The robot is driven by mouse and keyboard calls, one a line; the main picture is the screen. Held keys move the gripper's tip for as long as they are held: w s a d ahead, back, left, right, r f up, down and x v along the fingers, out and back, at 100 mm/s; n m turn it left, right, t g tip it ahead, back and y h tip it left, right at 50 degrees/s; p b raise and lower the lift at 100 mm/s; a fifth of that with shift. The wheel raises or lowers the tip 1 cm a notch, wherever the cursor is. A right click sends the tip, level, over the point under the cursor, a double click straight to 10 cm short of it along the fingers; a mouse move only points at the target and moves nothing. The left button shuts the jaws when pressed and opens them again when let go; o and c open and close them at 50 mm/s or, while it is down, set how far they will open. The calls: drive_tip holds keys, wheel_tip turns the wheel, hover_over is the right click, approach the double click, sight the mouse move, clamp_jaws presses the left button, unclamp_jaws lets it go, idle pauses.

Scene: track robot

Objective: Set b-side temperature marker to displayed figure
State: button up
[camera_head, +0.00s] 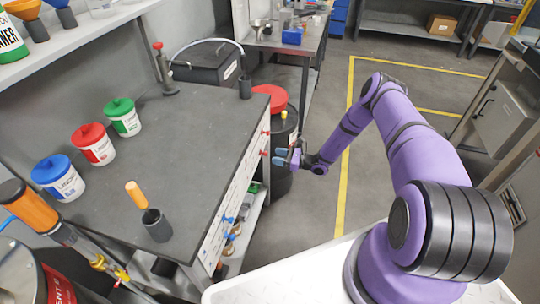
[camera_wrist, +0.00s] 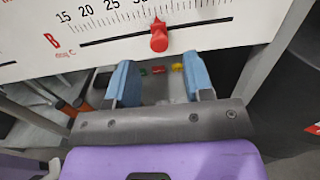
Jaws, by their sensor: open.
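The white scale panel (camera_wrist: 220,28) fills the top of the wrist view, with a red letter B, "deg C" and figures from 15 rising to the right. The red marker (camera_wrist: 158,40) sits on the dark slot (camera_wrist: 110,37), its tip a little right of the figure 30. My gripper (camera_wrist: 160,80) is open and empty, its blue fingers just below the panel, one on each side of the marker and apart from it. In the head view my gripper (camera_head: 289,158) is beside the front of the bench. No displayed temperature figure is readable in either view.
A dark drum with a red lid (camera_head: 270,97) stands behind my gripper. The floor (camera_head: 315,205) to its right is clear.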

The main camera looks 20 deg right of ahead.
drive_tip(key=v, duration=0.5)
drive_tip(key=shift+s+d, duration=0.25)
drive_tip(key=shift+d, duration=0.05)
drive_tip(key=shift+r, duration=0.1)
